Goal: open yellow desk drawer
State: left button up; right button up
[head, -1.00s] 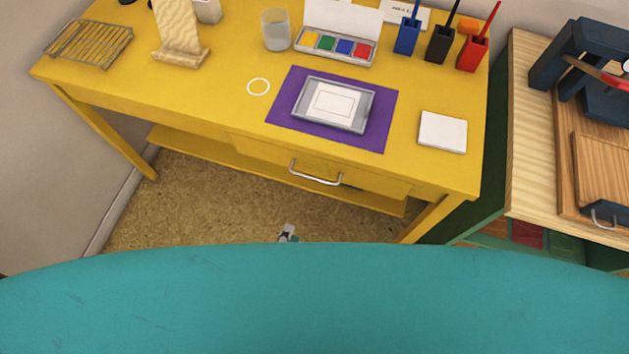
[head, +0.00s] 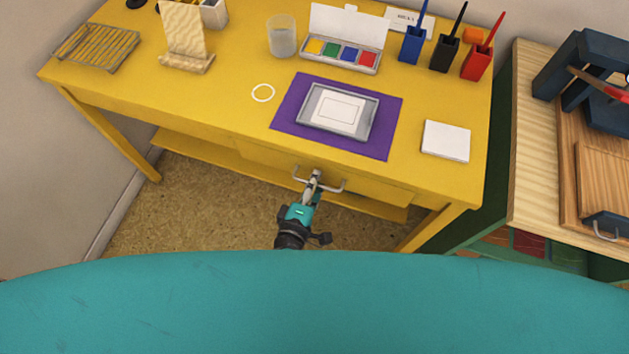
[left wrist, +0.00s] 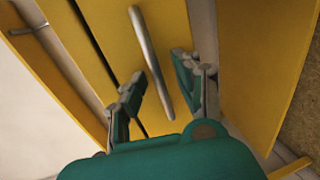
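The yellow desk (head: 200,105) has a drawer (head: 262,158) under its front edge, and the drawer looks shut. Its silver bar handle (head: 331,188) is on the drawer front. My left gripper (head: 314,176) is at the handle, in front of the drawer. In the left wrist view the handle (left wrist: 151,58) runs between the two spread fingers of my left gripper (left wrist: 158,88), with gaps on both sides. I cannot tell whether either finger touches it. My right gripper is not in view.
On the desk top are a purple mat (head: 290,119) with a metal tray (head: 372,108), a white pad (head: 446,140), a glass (head: 282,38), an inkpad box (head: 341,56) and several brush holders. A wooden-topped cabinet (head: 535,150) stands close on the right. Floor (head: 215,205) shows below the desk.

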pick_arm(q)
jog(key=shift+w, duration=0.1)
jog(key=shift+c, duration=0.4)
grip_shut()
